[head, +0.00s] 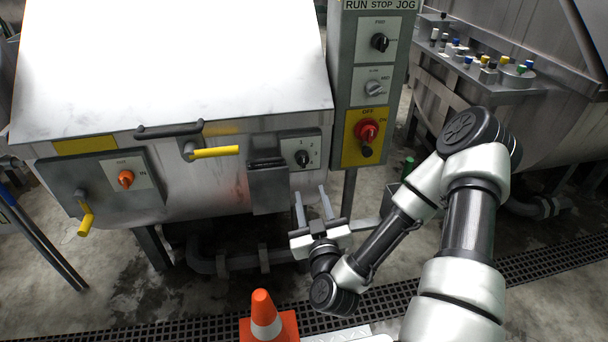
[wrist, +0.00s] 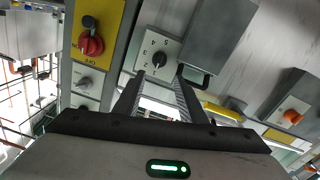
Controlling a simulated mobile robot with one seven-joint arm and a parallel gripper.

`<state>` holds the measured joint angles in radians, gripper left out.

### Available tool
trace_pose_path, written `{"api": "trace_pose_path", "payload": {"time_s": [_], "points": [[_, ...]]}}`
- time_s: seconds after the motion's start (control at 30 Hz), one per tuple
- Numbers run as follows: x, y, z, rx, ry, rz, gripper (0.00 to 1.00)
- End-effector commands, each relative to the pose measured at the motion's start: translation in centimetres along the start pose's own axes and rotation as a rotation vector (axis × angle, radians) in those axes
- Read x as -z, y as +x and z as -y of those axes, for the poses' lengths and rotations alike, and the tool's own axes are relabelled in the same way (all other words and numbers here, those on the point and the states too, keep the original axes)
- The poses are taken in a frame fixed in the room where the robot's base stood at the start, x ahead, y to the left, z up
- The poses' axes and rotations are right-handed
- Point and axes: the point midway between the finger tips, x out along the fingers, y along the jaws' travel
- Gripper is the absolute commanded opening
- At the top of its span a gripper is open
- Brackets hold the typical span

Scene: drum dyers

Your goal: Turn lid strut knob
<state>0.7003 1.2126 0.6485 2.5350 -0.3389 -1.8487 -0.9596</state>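A black rotary knob (head: 303,158) sits on a white plate with small marks, at the right end of the tub's front below the white lid (head: 170,65). It also shows in the wrist view (wrist: 159,59), just beyond my fingertips. An orange knob (head: 126,179) is on a plate farther left; in the wrist view it is at the right (wrist: 293,116). No readable label tells which is the lid strut knob. My gripper (head: 311,191) is below the black knob, fingers pointing towards the tub. In the wrist view its fingers (wrist: 160,75) are apart and empty.
A grey control post (head: 347,100) with a red knob (head: 367,131) on yellow stands right of the tub. A grey box (head: 268,190) and yellow-handled levers (head: 215,152) jut from the tub's front. An orange cone (head: 265,312) stands on the floor below.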

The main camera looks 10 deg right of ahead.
Motion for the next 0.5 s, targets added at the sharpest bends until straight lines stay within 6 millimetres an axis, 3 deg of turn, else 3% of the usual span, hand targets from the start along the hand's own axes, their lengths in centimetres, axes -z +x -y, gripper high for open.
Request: {"api": "trace_pose_path", "payload": {"time_s": [0.3, 0.5], "points": [[0.0, 7.2, -0.2, -0.005, 0.001, -0.001, 0.37], [-0.1, 10.8, -0.1, -0.003, 0.002, 0.001, 0.37]]}}
